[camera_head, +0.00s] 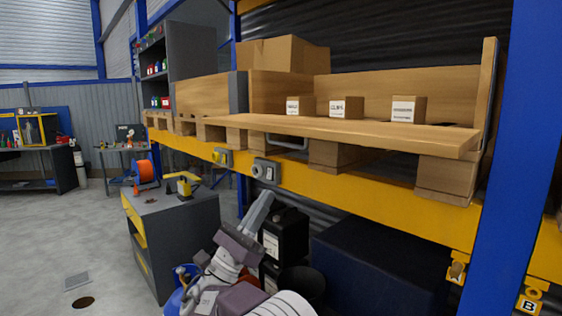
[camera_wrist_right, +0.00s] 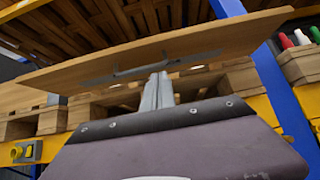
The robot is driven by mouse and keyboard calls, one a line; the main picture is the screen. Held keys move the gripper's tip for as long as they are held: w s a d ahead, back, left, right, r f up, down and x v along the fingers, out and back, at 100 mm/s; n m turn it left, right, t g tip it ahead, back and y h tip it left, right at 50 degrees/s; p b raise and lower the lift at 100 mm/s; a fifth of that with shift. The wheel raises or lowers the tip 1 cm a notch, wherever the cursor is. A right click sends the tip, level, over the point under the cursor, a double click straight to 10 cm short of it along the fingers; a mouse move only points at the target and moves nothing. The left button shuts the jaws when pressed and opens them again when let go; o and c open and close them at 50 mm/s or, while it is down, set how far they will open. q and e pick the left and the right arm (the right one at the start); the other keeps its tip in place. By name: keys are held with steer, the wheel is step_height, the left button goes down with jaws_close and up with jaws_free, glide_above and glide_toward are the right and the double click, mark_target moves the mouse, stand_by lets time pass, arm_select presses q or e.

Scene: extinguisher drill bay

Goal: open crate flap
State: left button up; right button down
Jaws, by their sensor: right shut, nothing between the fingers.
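The wooden crate (camera_head: 400,80) stands on a pallet on the yellow shelf beam. Its front flap (camera_head: 350,130) is folded down and sticks out roughly level, so the inside is open to view. A grey bar handle (camera_head: 288,143) hangs under the flap's front edge. In the right wrist view the flap (camera_wrist_right: 100,72) spans the top, with the handle (camera_wrist_right: 150,67) on the face towards me. My right gripper (camera_head: 265,197) is shut and empty, pointing up below the flap and apart from the handle in the head view. Its fingers also show in the right wrist view (camera_wrist_right: 158,88). My left gripper is out of view.
Several small labelled boxes (camera_head: 347,107) stand in the crate. A blue upright (camera_head: 520,160) rises at the right. The yellow beam (camera_head: 340,190) with a grey socket box (camera_head: 266,171) runs below. A grey cabinet (camera_head: 175,235) stands left; open floor (camera_head: 50,240) lies beyond it.

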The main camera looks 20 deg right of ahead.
step_height(320, 180, up, 2)
steer(key=w+p, duration=0.2)
steer(key=p, duration=0.5)
glide_toward(299, 125)
steer(key=w+d+f, duration=0.2)
step_height(299, 125, up, 4)
steer(key=shift+a+r+p, duration=0.1)
steer(key=shift+a+p, duration=0.05)
steer(key=shift+p, duration=0.5)
